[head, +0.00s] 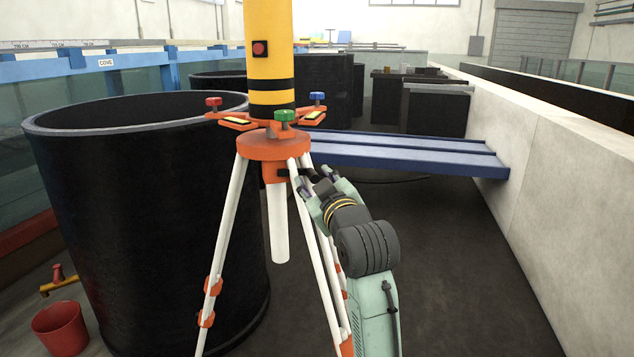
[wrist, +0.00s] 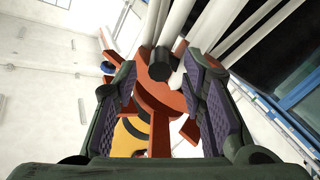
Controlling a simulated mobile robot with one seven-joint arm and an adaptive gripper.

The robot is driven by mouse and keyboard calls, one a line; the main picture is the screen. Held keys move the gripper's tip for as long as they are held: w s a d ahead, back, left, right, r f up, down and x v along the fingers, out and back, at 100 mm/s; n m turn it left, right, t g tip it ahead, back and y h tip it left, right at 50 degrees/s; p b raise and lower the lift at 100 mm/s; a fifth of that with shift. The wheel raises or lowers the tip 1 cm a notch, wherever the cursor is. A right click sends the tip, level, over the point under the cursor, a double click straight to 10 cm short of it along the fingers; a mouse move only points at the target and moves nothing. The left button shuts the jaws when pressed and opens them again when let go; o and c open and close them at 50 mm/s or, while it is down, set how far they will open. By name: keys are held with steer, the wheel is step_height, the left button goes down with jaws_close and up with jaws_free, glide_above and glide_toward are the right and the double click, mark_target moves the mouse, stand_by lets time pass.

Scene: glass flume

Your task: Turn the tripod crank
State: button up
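The tripod (head: 273,146) stands in the middle of the head view, with white legs, an orange head and a yellow column on top. A small black crank part (head: 283,173) sticks out below the orange head on its right. In the wrist view a black cylindrical knob (wrist: 160,64) shows between the fingertips, with orange parts behind it. My gripper (head: 314,177) is at the tripod's right side, just below the head. In the wrist view its fingers (wrist: 161,72) are open, one on each side of the knob, with gaps showing. Contact cannot be told.
A large black tank (head: 150,200) stands close behind the tripod on the left. A blue beam (head: 410,155) crosses behind to a pale wall (head: 560,170). A red bucket (head: 60,328) is at the lower left. The floor at right (head: 450,270) is clear.

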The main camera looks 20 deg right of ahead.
steer(key=s, duration=1.2)
steer(key=shift+a, duration=0.45)
